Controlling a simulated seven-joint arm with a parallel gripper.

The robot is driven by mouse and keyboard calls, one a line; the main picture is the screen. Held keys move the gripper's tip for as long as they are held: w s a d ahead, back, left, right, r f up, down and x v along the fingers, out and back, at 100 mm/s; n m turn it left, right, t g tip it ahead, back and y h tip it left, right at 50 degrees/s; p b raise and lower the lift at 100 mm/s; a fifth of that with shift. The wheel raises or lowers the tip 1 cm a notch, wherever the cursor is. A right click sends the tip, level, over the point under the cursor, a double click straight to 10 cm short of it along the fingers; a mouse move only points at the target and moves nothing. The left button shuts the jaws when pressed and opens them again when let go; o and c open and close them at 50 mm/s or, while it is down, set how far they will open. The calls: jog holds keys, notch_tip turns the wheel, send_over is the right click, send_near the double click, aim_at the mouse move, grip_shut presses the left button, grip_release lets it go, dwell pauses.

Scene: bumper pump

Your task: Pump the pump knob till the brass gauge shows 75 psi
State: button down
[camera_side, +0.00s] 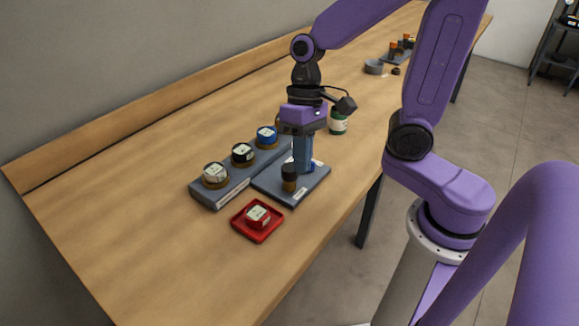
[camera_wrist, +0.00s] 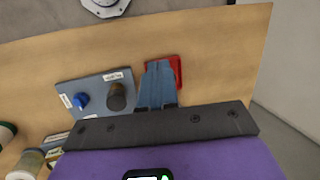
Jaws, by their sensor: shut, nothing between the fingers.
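A grey panel (camera_side: 300,194) lies on the wooden table, bearing a dark upright knob (camera_side: 289,177) with a brownish lower part. The wrist view shows this dark knob (camera_wrist: 117,97) and a smaller blue knob (camera_wrist: 82,100) on the panel, beside white labels too small to read. I cannot tell which is the pump knob. My gripper (camera_side: 303,170) is shut and empty, its blue fingers pointing down over the panel just behind the dark knob in the side view.
The grey block (camera_side: 206,195) carries a white-faced gauge (camera_side: 215,174), a dark-rimmed one (camera_side: 243,154) and a blue one (camera_side: 266,137). A green-and-white jar (camera_side: 338,122) stands behind. The table's left part is clear.

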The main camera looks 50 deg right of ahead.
jog(key=w+m+y, duration=0.1)
jog(key=w+m, duration=0.2)
jog(key=r+m+t+y, duration=0.1)
jog(key=m+t+y, duration=0.1)
jog(key=m+t, duration=0.95)
send_over(290, 169)
jog(key=a, duration=0.1)
jog(key=m+g, duration=0.3)
jog(key=g, duration=0.1)
jog(key=shift+s+d+r+m+t, duration=0.1)
jog(key=shift+d+r+m+t, duration=0.05)
jog(key=shift+d+m+t, duration=0.35)
jog(key=shift+s+d+r+m+t, duration=0.1)
jog(key=shift+d+m+t, duration=0.15)
jog(key=shift+d+m, duration=0.3)
jog(key=shift+f, duration=0.1)
jog(key=shift+f, duration=4.35)
jog(key=shift+f, duration=0.1)
